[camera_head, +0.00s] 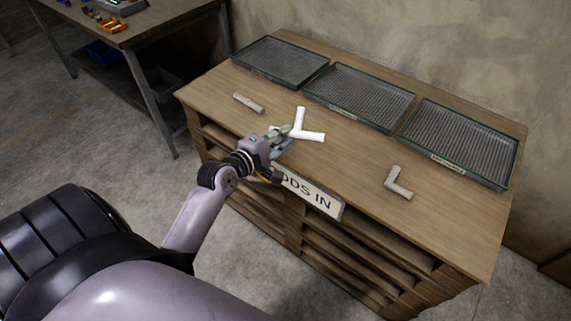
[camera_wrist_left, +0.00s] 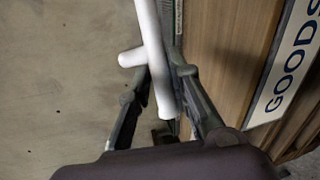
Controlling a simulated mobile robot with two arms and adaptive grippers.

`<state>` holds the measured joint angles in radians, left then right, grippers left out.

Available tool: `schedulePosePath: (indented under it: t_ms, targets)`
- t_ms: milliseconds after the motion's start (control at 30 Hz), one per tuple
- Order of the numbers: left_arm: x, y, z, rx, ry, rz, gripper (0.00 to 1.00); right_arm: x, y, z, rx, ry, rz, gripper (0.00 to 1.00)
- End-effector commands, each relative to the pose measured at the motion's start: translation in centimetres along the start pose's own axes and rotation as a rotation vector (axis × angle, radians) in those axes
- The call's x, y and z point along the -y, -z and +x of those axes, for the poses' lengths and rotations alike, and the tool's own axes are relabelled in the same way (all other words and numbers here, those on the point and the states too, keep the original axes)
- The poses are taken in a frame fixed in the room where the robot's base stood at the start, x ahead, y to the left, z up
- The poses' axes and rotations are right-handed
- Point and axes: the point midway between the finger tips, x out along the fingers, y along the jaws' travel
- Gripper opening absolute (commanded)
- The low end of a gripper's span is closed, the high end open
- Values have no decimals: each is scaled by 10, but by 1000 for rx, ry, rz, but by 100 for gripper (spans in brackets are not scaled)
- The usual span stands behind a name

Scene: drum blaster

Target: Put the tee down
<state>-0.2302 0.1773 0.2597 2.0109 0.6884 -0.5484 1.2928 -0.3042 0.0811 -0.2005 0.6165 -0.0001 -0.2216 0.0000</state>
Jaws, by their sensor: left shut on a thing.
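The white tee (camera_head: 312,135) is between the fingers of my left gripper (camera_head: 287,135), over the front part of the wooden bench top. Its three white arms stick out past the fingertips. In the left wrist view the tee (camera_wrist_left: 149,30) runs lengthwise between the two fingers, with a short branch to the left. My left gripper (camera_wrist_left: 160,85) is shut on it there. The tee looks raised off the bench, but I cannot tell the exact gap. My right gripper is not in view.
Three mesh-bottomed trays (camera_head: 281,62), (camera_head: 360,95), (camera_head: 459,143) line the back of the wooden bench (camera_head: 345,165). A straight grey fitting (camera_head: 249,103) lies left, an elbow (camera_head: 398,186) right. A "GOODS IN" sign (camera_head: 312,194) is on the front edge. Bare wood lies between.

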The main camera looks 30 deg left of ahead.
Motion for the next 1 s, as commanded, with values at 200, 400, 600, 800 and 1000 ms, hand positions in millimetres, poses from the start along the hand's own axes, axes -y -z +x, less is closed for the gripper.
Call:
schedulePosePath:
  t_ms: [200, 400, 600, 800, 1000]
  targets:
    - [59, 11, 14, -1, 3, 4, 0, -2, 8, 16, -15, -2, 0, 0]
    - [83, 15, 21, 0, -2, 3, 0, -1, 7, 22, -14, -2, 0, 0]
    - [106, 19, 26, -1, 1, 4, 0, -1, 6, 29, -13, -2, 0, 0]
    - [126, 22, 32, -1, -2, 3, 0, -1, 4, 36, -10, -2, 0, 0]
    - [125, 22, 32, -1, -3, 2, 0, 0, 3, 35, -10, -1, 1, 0]
